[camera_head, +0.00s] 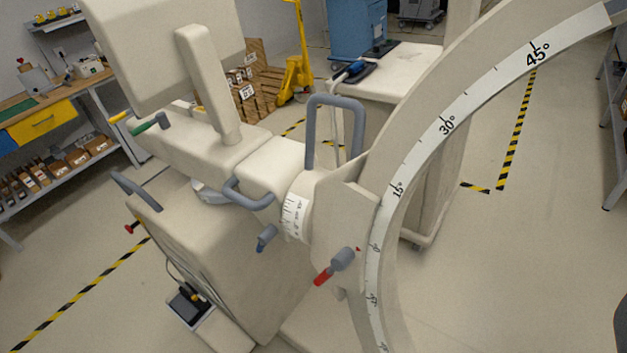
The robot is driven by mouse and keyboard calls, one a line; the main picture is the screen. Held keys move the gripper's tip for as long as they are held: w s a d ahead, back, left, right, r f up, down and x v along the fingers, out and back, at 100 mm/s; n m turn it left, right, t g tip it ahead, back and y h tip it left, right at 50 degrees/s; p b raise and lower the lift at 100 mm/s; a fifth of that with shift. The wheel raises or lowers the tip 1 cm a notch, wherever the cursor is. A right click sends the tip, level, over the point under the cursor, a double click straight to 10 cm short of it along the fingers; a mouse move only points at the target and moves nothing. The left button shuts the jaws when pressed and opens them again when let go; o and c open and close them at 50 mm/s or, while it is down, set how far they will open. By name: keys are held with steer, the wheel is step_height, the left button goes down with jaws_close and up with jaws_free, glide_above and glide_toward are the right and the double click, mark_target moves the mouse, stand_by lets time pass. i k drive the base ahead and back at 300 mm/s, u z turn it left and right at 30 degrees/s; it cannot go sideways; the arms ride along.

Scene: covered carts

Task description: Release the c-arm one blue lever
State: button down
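The c-arm stands in the middle of the head view, a cream machine with a large curved arc (392,205) marked in degrees. A small grey-blue lever (267,238) sticks out below the white scale ring (296,217) on its horizontal arm. A red-tipped lever (322,275) sits on a grey-blue hub beside the arc. A green lever (146,126) and a yellow lever (118,117) are on the rear housing. A small red knob (130,228) is on the body's left side. I cannot make out my gripper in this view, and nothing touches the levers.
A grey-blue handle loop (336,101) rises above the scale ring, and another handle (247,196) lies left of it. A workbench with a yellow drawer (38,122) stands at left. A cream cart (410,70) stands behind the arc. Floor is open at right. A dark shape cuts the lower right edge.

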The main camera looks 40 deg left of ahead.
mark_target(268, 234)
steer(key=u, duration=0.4)
steer(key=k, duration=1.15)
steer(key=u, duration=0.75)
steer(key=i, duration=0.65)
steer(key=z, duration=0.2)
